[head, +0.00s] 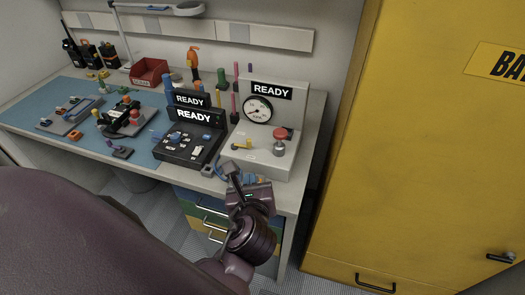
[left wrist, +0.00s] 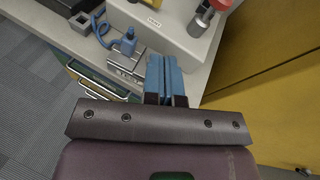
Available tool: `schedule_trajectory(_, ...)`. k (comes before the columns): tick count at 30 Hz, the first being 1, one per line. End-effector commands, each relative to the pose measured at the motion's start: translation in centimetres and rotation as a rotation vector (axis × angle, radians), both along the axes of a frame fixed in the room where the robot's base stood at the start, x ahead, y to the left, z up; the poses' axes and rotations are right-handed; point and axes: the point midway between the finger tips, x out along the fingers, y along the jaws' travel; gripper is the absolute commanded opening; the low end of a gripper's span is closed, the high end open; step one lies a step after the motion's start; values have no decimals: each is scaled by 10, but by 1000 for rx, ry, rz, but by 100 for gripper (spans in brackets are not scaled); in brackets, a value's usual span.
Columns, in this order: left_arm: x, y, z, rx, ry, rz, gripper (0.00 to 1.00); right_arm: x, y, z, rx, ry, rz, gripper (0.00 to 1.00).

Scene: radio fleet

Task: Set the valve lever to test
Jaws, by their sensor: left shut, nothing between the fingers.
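The grey test box (head: 262,150) stands at the right end of the bench, with a round gauge (head: 258,109) and a READY sign (head: 271,91). A yellow lever (head: 241,146), which looks like the valve lever, lies on its top at the left; its setting marks are too small to read. A red knob on a metal post (head: 280,137) stands right of it and shows in part in the left wrist view (left wrist: 205,18). My left gripper (head: 231,171) is shut and empty near the box's front edge; its blue fingers (left wrist: 164,75) show in the left wrist view. My right gripper is out of view.
A black unit with a READY sign (head: 195,116) stands left of the box. A blue fitting with a coiled hose (left wrist: 125,43) lies near the bench edge. A blue mat (head: 40,105) holds several parts. A yellow cabinet (head: 420,150) stands at the right.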

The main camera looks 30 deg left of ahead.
Motion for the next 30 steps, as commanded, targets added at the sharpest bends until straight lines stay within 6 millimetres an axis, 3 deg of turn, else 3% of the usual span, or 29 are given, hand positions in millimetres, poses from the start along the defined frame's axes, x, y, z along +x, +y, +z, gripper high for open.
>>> schedule_trajectory(7,-1,1,-1,112,85,-31,0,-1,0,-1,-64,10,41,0)
schedule_trajectory(20,0,2,-2,122,91,-37,0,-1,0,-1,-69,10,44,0)
schedule_trajectory(30,32,23,-14,122,91,-36,0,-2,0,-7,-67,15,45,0)
